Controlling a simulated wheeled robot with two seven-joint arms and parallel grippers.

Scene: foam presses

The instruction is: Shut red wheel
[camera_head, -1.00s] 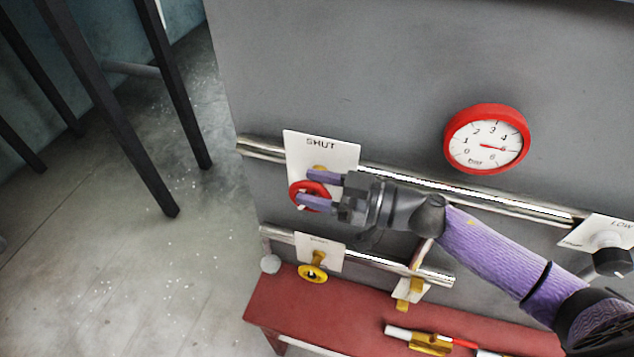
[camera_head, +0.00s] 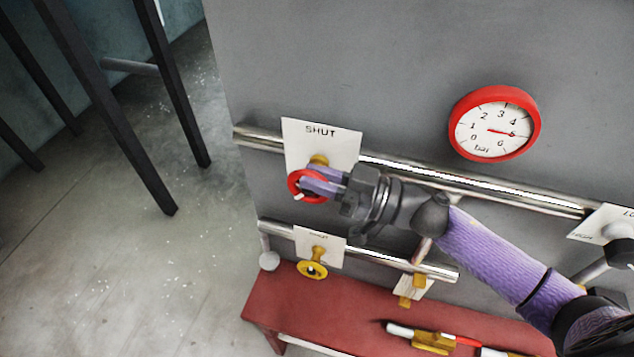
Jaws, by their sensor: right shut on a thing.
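The red wheel (camera_head: 293,183) sits on a brass valve on the upper pipe, in front of a white plate (camera_head: 322,136) marked SHUT. My right gripper (camera_head: 318,183) reaches in from the right with purple fingers. It is shut on the red wheel, and the fingers cover part of its rim. The fingers lie close together. A small pale mark shows at the wheel's lower left edge. My left gripper is not in view.
A yellow wheel (camera_head: 312,270) with its own plate sits on the lower pipe, just below. A red-rimmed gauge (camera_head: 494,124) and a black-knobbed control (camera_head: 620,252) are at the right. A red bench (camera_head: 290,305) runs below, with tools on it.

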